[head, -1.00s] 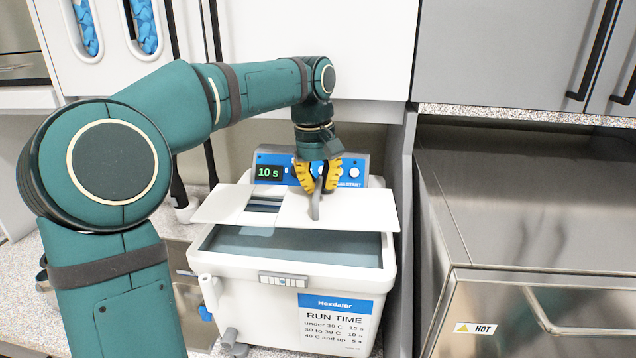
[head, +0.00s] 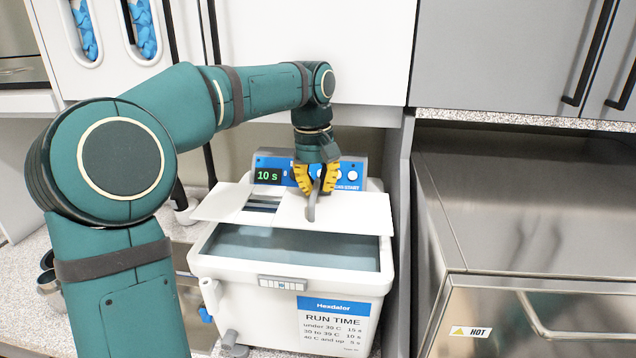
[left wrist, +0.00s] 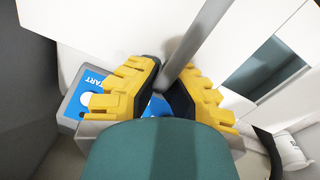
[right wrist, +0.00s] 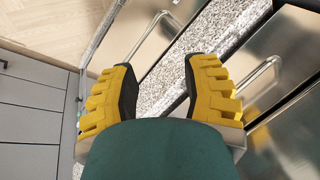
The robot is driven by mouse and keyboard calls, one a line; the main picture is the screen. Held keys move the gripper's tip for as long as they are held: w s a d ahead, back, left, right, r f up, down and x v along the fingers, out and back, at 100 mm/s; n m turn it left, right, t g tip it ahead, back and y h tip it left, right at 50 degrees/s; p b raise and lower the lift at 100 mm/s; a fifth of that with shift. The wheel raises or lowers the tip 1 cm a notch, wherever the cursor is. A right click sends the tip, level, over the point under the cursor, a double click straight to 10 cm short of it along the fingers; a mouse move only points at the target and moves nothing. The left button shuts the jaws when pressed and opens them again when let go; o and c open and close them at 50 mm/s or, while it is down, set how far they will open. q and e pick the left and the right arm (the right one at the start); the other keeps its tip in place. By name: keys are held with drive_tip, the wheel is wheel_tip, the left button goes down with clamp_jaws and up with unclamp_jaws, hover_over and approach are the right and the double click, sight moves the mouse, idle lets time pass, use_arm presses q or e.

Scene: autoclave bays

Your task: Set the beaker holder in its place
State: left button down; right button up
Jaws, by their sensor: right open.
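A white plate (head: 345,218) with a rectangular opening and an upright grey handle (head: 311,208) lies across the rear part of the white bath (head: 215,266); it seems to be the beaker holder. My left gripper (head: 317,190) is above it with its yellow fingers shut on the handle. The left wrist view shows the handle (left wrist: 195,40) between the fingertips (left wrist: 170,80). I cannot tell whether the plate rests fully on the rim. The front of the bath is open and shows liquid (head: 290,249). My right gripper (right wrist: 158,85) is open and empty in the right wrist view.
A blue control panel (head: 268,176) reading "10 s" stands behind the plate. A grey partition (head: 398,200) is close on the right, then a steel unit (head: 540,215) marked HOT. White cupboards (head: 310,60) hang above. The right wrist view shows steel fronts with bar handles (right wrist: 262,85).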

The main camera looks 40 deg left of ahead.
sight(319, 201)
use_arm(q)
drive_tip(key=shift+f, duration=0.15)
drive_tip(key=shift+d+f+b, duration=0.1)
drive_tip(key=shift+f+b, duration=1)
drive_tip(key=shift+f, duration=0.65)
drive_tip(key=shift+f, duration=0.15)
drive_tip(key=shift+f, duration=0.3)
drive_tip(key=shift+f, duration=0.15)
drive_tip(key=c, duration=1.1)
unclamp_jaws()
drive_tip(key=shift+o, duration=0.2)
drive_tip(key=r, duration=1.2)
drive_tip(key=shift+s+a, duration=0.3)
